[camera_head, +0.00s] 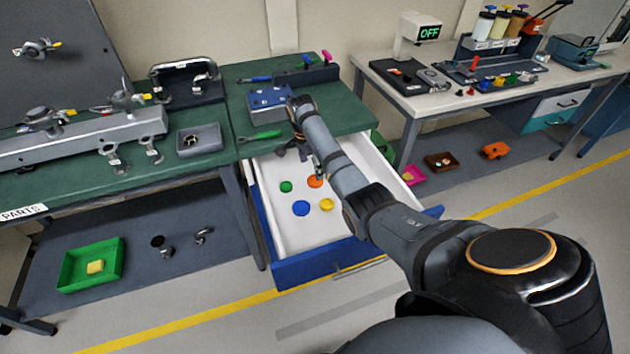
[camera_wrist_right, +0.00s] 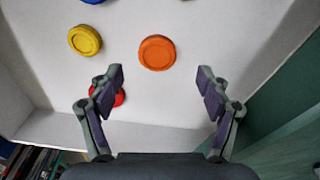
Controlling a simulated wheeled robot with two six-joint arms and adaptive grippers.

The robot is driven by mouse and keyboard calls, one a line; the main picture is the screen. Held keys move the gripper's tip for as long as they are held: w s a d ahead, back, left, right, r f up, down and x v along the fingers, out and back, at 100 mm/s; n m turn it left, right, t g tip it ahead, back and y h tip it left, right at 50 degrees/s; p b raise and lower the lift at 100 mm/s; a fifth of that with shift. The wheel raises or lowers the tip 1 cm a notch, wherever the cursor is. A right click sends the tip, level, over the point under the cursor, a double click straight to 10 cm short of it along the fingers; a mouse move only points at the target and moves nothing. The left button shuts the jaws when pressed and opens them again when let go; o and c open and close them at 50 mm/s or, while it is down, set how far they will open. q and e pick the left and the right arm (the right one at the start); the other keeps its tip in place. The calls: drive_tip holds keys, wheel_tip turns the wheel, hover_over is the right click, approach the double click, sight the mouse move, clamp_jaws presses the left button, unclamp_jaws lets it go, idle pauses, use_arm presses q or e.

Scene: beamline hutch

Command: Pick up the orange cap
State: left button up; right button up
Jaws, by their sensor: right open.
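The orange cap (camera_head: 314,182) lies in the open white drawer, partly behind my right arm in the head view. In the right wrist view the orange cap (camera_wrist_right: 157,52) lies flat on the drawer floor, ahead of the fingertips and roughly midway between them. My right gripper (camera_wrist_right: 160,84) is open and empty, its two fingers spread apart. In the head view my right gripper (camera_head: 305,155) reaches down over the back of the drawer and is small and partly hidden by its own arm. My left gripper does not show.
The drawer (camera_head: 270,220) has a blue front. It also holds a green cap (camera_head: 286,186), a blue cap (camera_head: 301,208) and a yellow cap (camera_head: 326,204). A red cap (camera_wrist_right: 120,97) lies partly behind a finger. The green bench (camera_head: 350,122) edges the drawer's back.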

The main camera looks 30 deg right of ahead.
sight(315, 181)
drive_tip(key=shift+f, duration=0.25)
drive_tip(key=f, duration=0.3)
drive_tip(key=d+f, duration=0.1)
drive_tip(key=shift+s+f, duration=0.25)
drive_tip(key=shift+f, duration=0.15)
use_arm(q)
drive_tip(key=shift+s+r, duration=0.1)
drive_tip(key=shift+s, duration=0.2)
use_arm(e)
drive_tip(key=shift+c, duration=0.6)
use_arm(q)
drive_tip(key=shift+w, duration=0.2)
use_arm(e)
drive_tip(key=c, duration=0.7)
